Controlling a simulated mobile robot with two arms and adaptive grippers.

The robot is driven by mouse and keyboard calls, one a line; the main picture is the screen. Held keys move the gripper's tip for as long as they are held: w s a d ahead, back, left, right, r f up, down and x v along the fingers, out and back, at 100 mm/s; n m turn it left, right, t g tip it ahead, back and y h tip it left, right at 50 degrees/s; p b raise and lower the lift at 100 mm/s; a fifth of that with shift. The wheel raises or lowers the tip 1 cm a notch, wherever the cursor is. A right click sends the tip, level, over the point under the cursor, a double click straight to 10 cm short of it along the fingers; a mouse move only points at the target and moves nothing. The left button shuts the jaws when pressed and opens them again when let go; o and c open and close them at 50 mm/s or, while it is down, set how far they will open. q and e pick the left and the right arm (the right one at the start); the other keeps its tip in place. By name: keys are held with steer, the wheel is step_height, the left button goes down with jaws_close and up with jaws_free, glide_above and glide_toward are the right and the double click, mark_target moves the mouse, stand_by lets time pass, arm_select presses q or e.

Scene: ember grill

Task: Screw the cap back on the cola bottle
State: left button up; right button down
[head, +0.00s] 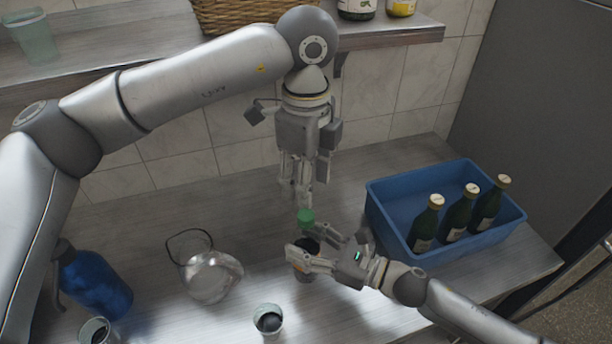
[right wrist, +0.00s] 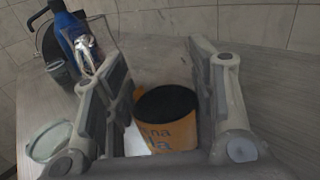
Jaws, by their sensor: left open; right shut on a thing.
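The cola bottle (head: 307,243) stands on the counter with a dark body and an orange label; its label also shows in the right wrist view (right wrist: 178,135). My right gripper (head: 304,250) is shut on the bottle, its fingers on either side of the body. The green cap (head: 306,216) is at the top of the bottle; I cannot tell whether it is seated on the neck. My left gripper (head: 302,195) points down just above the cap, open, with nothing visible between its fingers. The right fingers partly hide the bottle in the head view.
A blue crate (head: 393,229) with three green bottles stands at the right. A glass pitcher (head: 211,277), a blue bottle (head: 97,284) and a cup (head: 268,318) with dark contents stand left and in front. A shelf (head: 391,31) with a wicker basket (head: 240,14) runs along the back.

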mark_target(306, 215)
arm_select(q)
steer(key=shift+f, duration=0.1)
stand_by(0.3)
steer(key=shift+f, duration=3.9)
steer(key=shift+c, duration=0.4)
